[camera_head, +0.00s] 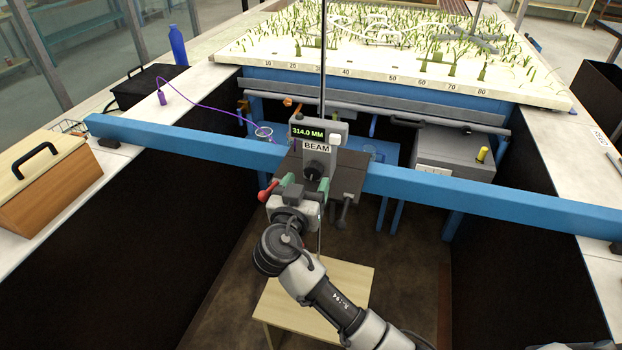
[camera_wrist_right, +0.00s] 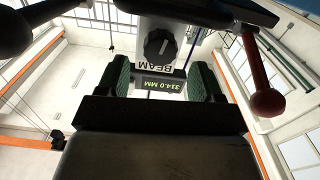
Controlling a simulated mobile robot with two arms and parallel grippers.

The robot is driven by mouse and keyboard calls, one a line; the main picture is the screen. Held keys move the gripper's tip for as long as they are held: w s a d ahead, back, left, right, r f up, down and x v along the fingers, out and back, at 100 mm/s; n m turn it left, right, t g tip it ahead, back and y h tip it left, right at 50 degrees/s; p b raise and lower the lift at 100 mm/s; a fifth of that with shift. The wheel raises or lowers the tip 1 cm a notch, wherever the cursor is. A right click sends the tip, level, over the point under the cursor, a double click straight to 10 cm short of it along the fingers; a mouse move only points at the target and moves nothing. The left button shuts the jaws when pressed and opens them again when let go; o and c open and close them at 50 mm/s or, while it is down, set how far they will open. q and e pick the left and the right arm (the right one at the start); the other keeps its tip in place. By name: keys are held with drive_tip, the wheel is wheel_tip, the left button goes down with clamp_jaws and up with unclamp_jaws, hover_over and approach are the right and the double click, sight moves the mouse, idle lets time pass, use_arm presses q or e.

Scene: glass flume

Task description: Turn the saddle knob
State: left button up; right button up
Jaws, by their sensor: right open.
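The saddle (camera_head: 345,172) sits on the blue beam (camera_head: 440,188). Its grey head carries a "BEAM" label and a lit display reading 314.0 MM. A black round knob (camera_head: 316,170) is on its front below the label. In the right wrist view the knob (camera_wrist_right: 160,46) shows a pale pointer mark. My right gripper (camera_head: 302,187) is in front of the saddle, below the knob. Its green-padded fingers are apart with nothing seen between them; they also show in the right wrist view (camera_wrist_right: 159,84), with the knob beyond them. My left gripper is not in view.
A red-ended lever (camera_head: 267,192) is close left of my right gripper, and a dark handle (camera_head: 342,212) is close right. A thin vertical rod (camera_head: 323,70) rises from the saddle. A wooden stool (camera_head: 350,278) stands below. The planted bed (camera_head: 370,50) lies beyond.

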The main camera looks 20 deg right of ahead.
drive_tip(key=b+v, duration=0.1)
drive_tip(key=v, duration=0.6)
drive_tip(key=shift+b, duration=0.4)
idle(0.6)
